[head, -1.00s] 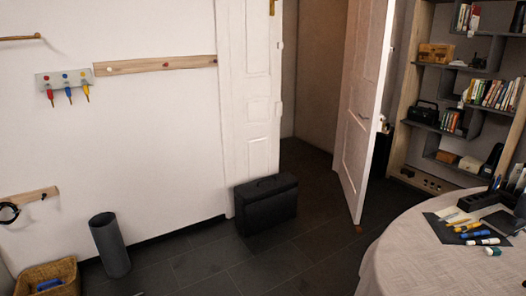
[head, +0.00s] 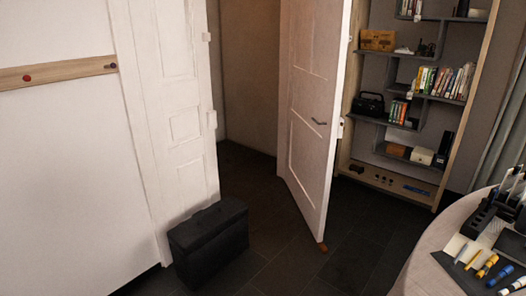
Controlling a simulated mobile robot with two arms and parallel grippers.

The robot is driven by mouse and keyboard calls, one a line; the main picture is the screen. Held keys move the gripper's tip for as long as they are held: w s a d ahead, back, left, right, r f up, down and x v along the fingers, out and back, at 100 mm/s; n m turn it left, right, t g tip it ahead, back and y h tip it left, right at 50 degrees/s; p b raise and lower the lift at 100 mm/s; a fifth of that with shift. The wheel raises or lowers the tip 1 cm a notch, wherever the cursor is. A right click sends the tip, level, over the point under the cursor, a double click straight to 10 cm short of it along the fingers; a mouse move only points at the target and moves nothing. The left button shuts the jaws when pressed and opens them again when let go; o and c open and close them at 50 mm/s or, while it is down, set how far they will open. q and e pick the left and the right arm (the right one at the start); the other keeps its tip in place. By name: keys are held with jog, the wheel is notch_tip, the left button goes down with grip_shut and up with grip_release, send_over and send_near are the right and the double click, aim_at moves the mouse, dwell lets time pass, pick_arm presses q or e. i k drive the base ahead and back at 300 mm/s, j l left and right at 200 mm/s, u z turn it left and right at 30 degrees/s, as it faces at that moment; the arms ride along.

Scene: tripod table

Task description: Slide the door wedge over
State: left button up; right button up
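A small reddish-brown wedge (head: 323,247) lies on the dark floor at the lower front corner of the open white door (head: 318,110). It looks close against the door's bottom edge; whether it touches cannot be told. The door stands ajar, with a dark handle on its right part. Neither of my grippers shows in the head view.
A black case (head: 208,245) stands on the floor left of the doorway. A round table with a pale cloth (head: 420,262) fills the lower right, with markers on a dark mat (head: 462,268). A bookshelf (head: 440,120) stands behind. Dark floor (head: 345,262) is clear between case and table.

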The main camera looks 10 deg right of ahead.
aim_at(324, 250)
jog(key=i+j+z, duration=0.2)
jog(key=i+z, duration=0.15)
jog(key=i+j+z, duration=0.75)
